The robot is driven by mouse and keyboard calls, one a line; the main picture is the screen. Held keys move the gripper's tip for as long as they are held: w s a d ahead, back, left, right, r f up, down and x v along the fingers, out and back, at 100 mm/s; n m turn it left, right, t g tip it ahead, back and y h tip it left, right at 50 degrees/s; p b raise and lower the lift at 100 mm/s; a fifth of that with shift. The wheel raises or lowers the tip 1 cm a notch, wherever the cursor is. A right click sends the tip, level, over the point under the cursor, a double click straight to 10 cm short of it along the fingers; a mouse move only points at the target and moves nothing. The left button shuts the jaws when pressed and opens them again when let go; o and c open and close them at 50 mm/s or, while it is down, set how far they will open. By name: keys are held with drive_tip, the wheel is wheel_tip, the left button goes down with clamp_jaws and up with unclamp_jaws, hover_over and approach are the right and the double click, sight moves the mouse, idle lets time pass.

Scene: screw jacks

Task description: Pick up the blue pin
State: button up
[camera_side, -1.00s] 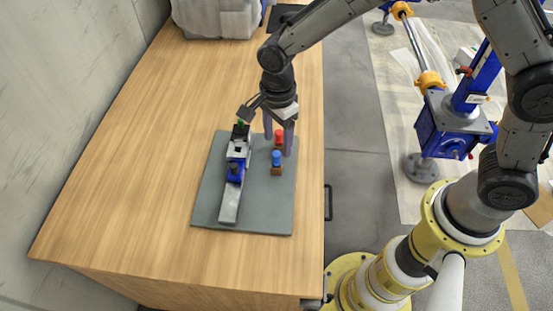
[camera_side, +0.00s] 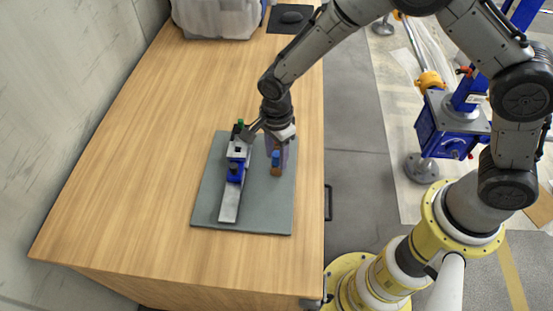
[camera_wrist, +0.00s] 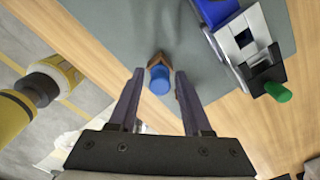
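The blue pin (camera_side: 276,156) stands upright in a small brown block (camera_side: 276,171) on the grey mat (camera_side: 262,215). In the wrist view the blue pin (camera_wrist: 158,82) shows between the fingers of my gripper (camera_wrist: 159,74), with a gap on each side. My gripper (camera_side: 277,150) is open and empty, low over the mat at the pin. I cannot tell whether the fingertips are down level with the pin's head. The red pin behind it is hidden by my gripper.
A blue and white clamp fixture on a grey bar (camera_side: 230,204) lies just left of my gripper. A green pin (camera_wrist: 278,91) sticks up at its end. A grey container (camera_side: 215,18) stands at the table's far end. The table left of the mat is clear.

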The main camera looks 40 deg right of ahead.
clamp_jaws()
drive_tip(key=shift+r, duration=0.1)
